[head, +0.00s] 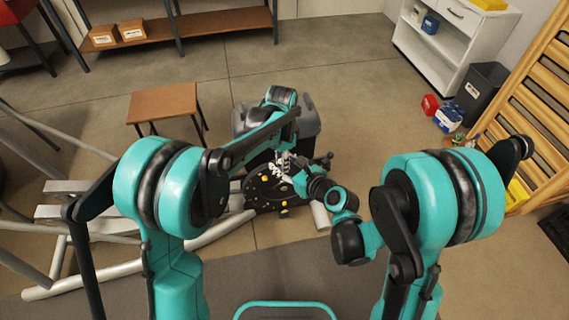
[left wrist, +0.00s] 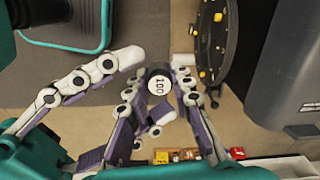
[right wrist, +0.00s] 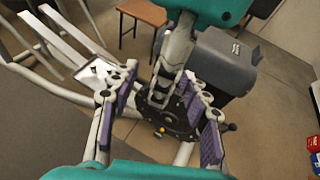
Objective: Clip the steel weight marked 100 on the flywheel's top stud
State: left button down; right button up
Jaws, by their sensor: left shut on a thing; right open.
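The flywheel (head: 262,192) is a dark disc with several yellow spots, low in the middle of the head view. It shows at the top of the left wrist view (left wrist: 212,45) and behind the fingers in the right wrist view (right wrist: 178,118). The steel weight marked 100 (left wrist: 158,85) is a small cylinder between the fingertips of my left gripper (left wrist: 157,70), which is shut on it. In the head view my left gripper (head: 284,160) is over the flywheel's upper part. My right gripper (right wrist: 160,85) is open beside the flywheel. I cannot make out the top stud.
A dark grey box-shaped body (head: 308,118) stands close behind the flywheel. Pale metal frame tubes (head: 215,232) run to its left. A brown stool (head: 163,102) stands further back. A white shelf unit (head: 455,40) and a black bin (head: 482,92) stand at the right.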

grip_shut()
pick_arm(q)
jog(key=c, duration=1.3)
grip_release()
jog(key=shift+d, duration=0.1)
jog(key=shift+o, duration=0.2)
pick_arm(e)
jog(key=shift+s+a, duration=0.1)
jog(key=shift+a, duration=0.05)
pick_arm(q)
jog(key=shift+d+r, duration=0.1)
